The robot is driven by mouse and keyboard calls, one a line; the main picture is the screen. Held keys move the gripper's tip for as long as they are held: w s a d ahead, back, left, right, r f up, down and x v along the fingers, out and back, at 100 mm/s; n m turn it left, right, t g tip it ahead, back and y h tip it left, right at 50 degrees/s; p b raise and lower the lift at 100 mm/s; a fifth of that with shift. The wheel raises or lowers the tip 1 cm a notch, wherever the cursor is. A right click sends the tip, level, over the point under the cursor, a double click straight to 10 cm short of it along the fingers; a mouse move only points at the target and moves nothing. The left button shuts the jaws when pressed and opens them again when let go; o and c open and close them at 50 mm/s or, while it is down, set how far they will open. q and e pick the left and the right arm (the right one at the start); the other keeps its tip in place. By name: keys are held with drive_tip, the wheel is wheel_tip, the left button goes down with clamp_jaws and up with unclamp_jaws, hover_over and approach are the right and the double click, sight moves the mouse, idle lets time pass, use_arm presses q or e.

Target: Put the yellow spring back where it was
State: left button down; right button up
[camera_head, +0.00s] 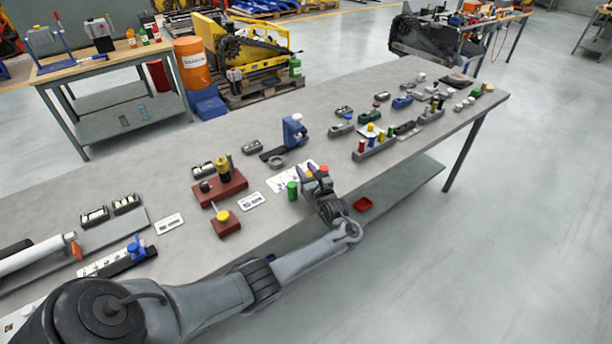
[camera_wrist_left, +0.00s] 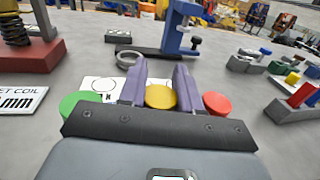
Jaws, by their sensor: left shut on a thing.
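My left gripper (camera_head: 315,174) is low over the middle of the bench and shut on the yellow spring. Only the spring's round yellow top (camera_wrist_left: 160,97) shows between the purple fingers (camera_wrist_left: 160,84) in the left wrist view; its body is hidden, so I cannot tell whether it touches the bench. A green piece (camera_head: 292,190) stands to its left, and a red-topped piece (camera_head: 324,169) is to its right. A white printed card (camera_head: 283,181) lies just beyond, partly covered. My right gripper is in neither view.
A red base (camera_head: 234,187) carrying a brass coil stands left, with a yellow-topped red block (camera_head: 226,228) in front. A blue clamp stand (camera_head: 293,131) and grey ring (camera_wrist_left: 128,58) are behind. A rack of coloured pegs (camera_head: 375,147) stands right.

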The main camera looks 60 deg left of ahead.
use_arm(q)
drive_tip(key=shift+f, duration=0.35)
drive_tip(key=c, duration=0.8)
unclamp_jaws()
drive_tip(key=shift+d+r, duration=0.15)
drive_tip(key=shift+d, duration=0.05)
drive_tip(key=d+p, duration=0.1)
drive_tip(key=d, duration=0.2)
drive_tip(key=s+d+p, duration=0.1)
drive_tip(key=d+p, duration=0.1)
drive_tip(key=d, duration=0.2)
drive_tip(key=d+p, duration=0.1)
drive_tip(key=d, duration=0.3)
drive_tip(key=shift+s+d+p, duration=0.25)
drive_tip(key=shift+p, duration=0.05)
